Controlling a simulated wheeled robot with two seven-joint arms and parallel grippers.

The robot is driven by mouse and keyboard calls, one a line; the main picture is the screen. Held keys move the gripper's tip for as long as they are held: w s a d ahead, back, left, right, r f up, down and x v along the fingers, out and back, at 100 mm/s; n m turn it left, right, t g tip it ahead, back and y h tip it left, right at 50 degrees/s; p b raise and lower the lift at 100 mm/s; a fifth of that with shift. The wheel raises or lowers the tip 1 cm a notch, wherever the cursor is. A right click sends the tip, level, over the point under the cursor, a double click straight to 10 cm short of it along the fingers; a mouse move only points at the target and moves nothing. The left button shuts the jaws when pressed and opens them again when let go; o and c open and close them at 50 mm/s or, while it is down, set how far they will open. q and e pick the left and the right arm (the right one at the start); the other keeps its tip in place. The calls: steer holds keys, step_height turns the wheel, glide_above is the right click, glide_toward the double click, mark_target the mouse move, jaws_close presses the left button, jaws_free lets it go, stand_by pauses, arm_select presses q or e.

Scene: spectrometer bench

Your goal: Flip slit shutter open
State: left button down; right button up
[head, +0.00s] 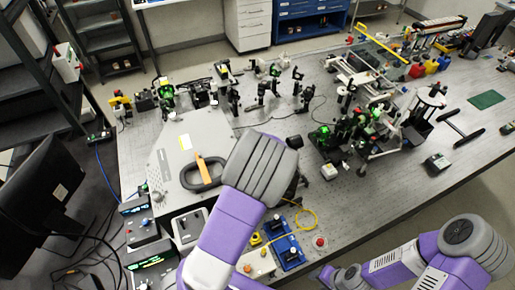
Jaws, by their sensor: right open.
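A large grey housing (163,165) lies on the left part of the bench. A black loop (186,184) and an orange bar (203,172) sit on its top. I cannot tell which part is the slit shutter, or whether it is open. My left arm crosses the middle of the view, with its bend over the right part of the housing, and hides what lies behind it. My left gripper does not show. My right arm comes in low at the right. My right gripper (337,276) is small at the bottom edge, open and apart from the housing.
Optical mounts (270,85) and a dense optics group (350,130) stand on the perforated bench (300,208). A blue device (288,252) and yellow cable (306,216) lie near the front edge. A dark monitor (42,190) stands at left. Bench right of centre front is clearer.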

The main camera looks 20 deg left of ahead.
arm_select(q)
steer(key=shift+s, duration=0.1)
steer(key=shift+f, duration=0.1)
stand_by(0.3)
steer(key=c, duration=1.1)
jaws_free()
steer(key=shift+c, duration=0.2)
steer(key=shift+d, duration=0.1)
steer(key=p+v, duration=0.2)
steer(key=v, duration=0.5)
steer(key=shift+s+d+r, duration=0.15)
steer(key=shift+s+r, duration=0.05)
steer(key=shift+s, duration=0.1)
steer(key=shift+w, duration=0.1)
